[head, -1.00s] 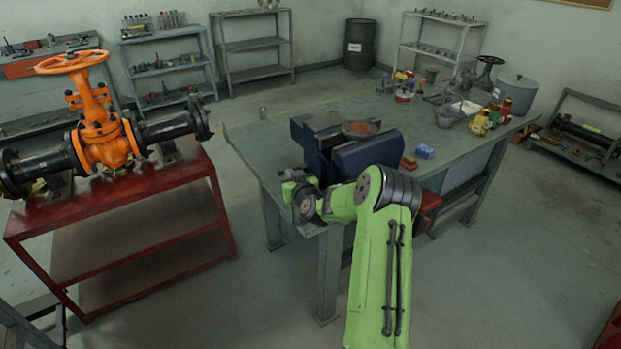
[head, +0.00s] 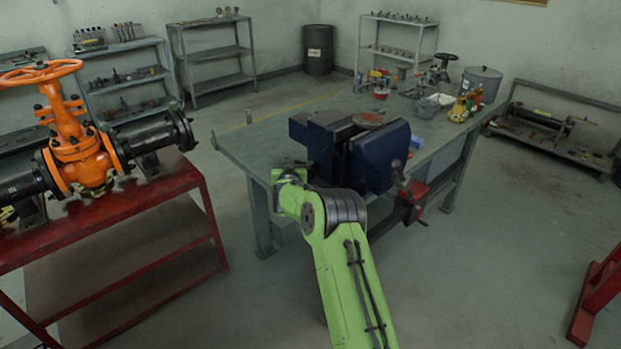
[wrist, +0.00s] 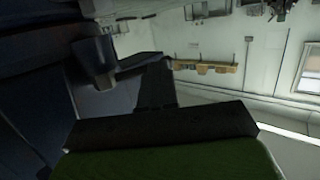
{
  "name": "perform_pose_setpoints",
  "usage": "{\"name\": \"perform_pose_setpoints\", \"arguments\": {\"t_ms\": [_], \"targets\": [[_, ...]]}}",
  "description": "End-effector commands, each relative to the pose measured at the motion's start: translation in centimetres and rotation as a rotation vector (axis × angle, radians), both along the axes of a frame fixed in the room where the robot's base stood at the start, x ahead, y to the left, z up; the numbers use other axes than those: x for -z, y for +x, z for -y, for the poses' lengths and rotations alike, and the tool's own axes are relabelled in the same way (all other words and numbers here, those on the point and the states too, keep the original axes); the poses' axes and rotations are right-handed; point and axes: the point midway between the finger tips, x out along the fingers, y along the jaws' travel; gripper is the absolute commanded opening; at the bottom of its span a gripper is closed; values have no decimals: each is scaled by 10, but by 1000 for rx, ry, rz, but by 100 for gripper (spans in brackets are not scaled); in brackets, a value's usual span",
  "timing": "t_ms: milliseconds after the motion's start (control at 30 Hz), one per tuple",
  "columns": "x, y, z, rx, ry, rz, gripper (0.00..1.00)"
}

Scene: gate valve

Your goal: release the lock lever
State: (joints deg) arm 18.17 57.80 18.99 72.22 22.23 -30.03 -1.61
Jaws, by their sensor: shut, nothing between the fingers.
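The gate valve, orange with a handwheel on top (head: 68,125), stands between black pipes at the left in the head view. I cannot make out a lock lever on it. A dark blue vise (head: 375,160) sits on the bench, with a handle (head: 405,190) at its front right. In the head view my green arm reaches up to the vise's left side, and its dark end is small and partly hidden. In the wrist view my gripper (wrist: 157,65) is shut and empty. A dark blue surface, probably the vise, and a grey rounded part (wrist: 95,60) lie close to its left.
The red stand (head: 110,235) carries the valve and pipes. The grey bench (head: 245,145) has a bucket (head: 482,82) and several small items at its far end. Floor is clear between stand and bench. A red frame (head: 597,300) stands at the right edge.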

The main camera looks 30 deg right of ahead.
Motion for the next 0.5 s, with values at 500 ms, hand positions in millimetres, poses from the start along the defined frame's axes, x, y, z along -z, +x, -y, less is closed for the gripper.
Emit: {"name": "perform_pose_setpoints", "arguments": {"t_ms": [500], "targets": [[1,15,5,252,-1,-1,0]]}}
